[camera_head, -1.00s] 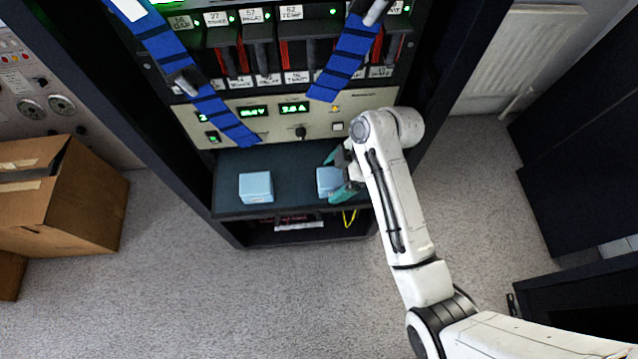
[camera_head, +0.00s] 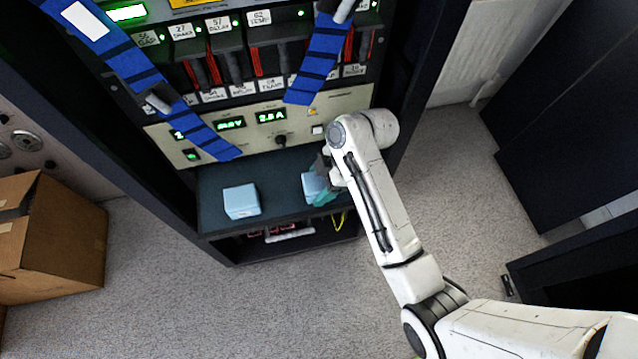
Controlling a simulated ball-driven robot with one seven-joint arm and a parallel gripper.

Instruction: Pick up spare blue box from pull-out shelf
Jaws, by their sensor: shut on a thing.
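Two light blue boxes are at the dark pull-out shelf (camera_head: 275,184) of the rack. The left blue box (camera_head: 241,201) sits alone on the shelf. The right blue box (camera_head: 311,186) is between the teal fingers of my gripper (camera_head: 322,186), which is shut on it. My gripper reaches in from the right and hides the right side of that box. I cannot tell whether the held box touches the shelf or is just above it.
Blue straps (camera_head: 318,60) hang over the rack's modules above the shelf. A beige panel (camera_head: 258,125) with green displays is right behind the shelf. A yellow cable loop (camera_head: 341,221) hangs below.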

